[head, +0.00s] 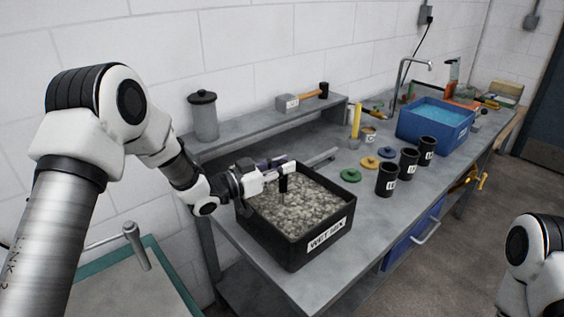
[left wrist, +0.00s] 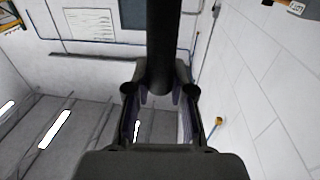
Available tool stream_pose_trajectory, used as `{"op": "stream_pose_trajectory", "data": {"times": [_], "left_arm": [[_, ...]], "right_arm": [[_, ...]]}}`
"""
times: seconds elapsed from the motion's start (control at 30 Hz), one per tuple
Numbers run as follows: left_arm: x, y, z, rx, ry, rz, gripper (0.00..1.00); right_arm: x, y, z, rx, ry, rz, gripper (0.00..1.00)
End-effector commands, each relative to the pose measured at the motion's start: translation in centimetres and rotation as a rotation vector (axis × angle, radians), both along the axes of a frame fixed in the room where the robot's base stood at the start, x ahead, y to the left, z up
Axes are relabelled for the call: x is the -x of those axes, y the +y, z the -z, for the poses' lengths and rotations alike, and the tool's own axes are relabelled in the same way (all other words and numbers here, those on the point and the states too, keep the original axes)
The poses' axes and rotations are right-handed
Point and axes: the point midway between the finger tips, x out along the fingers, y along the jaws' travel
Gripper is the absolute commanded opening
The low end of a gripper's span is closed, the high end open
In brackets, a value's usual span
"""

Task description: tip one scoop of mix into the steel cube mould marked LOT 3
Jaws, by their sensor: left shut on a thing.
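A black tray marked WET MIX (head: 327,238) stands on the steel bench, full of grey, gravelly mix (head: 300,207). My left gripper (head: 282,172) is over the tray, shut on an upright black handle, seemingly the scoop's (head: 283,184). The handle also shows as a dark bar between the fingers (left wrist: 160,95) in the left wrist view (left wrist: 160,45). The scoop's bowl cannot be made out. A grey cube (head: 287,103) with a pale label stands on the raised shelf; its lettering is unreadable there. A label reading LOT (left wrist: 296,7) shows at the wrist view's top right corner.
Several black cylinders with labels, including one at the front (head: 387,180), stand right of the tray. Coloured lids, including a green one (head: 350,175), lie beside them. A hammer (head: 315,92) lies by the cube and a lidded grey jar (head: 203,117) stands left. A blue water tub (head: 435,133) is farther back.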

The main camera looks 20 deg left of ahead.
Motion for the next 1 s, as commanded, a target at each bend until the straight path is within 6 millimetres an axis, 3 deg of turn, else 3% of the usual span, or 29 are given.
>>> {"op": "stream_pose_trajectory", "data": {"times": [0.27,0.9,1.0], "left_arm": [[0.0,0.0,3.4,0.0,-0.001,0.0,0.0],[3.9,-5.9,2.9,-0.001,-0.001,0.002,0.0],[3.9,-5.9,1.2,0.0,-0.004,-0.001,0.0]], "right_arm": [[0.0,0.0,2.4,0.0,0.0,0.0,0.4],[0.0,0.0,2.3,0.0,0.0,0.0,0.4],[0.0,0.0,1.2,0.0,0.0,0.0,0.4]]}}
